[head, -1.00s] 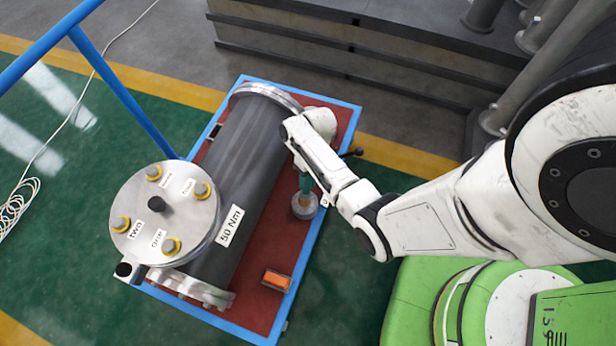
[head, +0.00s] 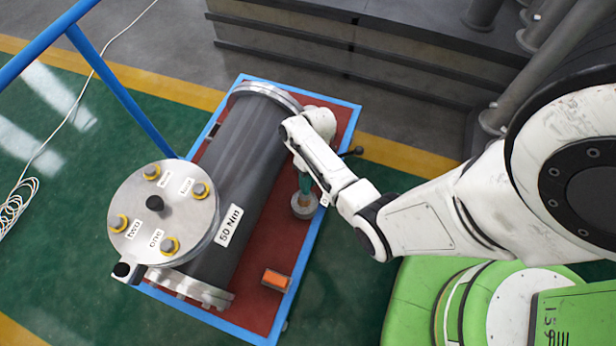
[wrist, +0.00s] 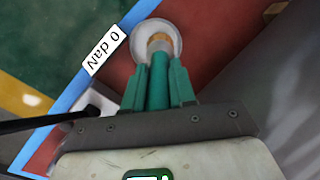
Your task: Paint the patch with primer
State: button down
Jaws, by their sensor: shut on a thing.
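My gripper (wrist: 157,72) has teal fingers shut on a brush (wrist: 158,82) with a teal handle and a copper-coloured collar. The brush points down at a round pale pot (wrist: 174,32) on the red board, its lower end over or inside the pot; I cannot tell whether the bristles touch anything. In the head view the pot (head: 304,207) stands right of the dark grey shell (head: 240,165), just below my wrist, with the teal gripper (head: 305,184) above it. I cannot make out a patch on the shell; my arm hides part of its right side.
The shell lies on a red board with a blue border (head: 322,215). An orange block in a dark tray (head: 276,280) sits lower on the board. A blue rail (head: 120,90) rises at left. Grey steps (head: 380,50) stand behind.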

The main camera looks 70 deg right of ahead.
jog(key=shift+f, duration=0.6)
dwell(1.6)
jog(key=shift+r, duration=0.15)
notch_tip(320, 180, up, 7)
jog(key=p, duration=0.7)
dwell(0.4)
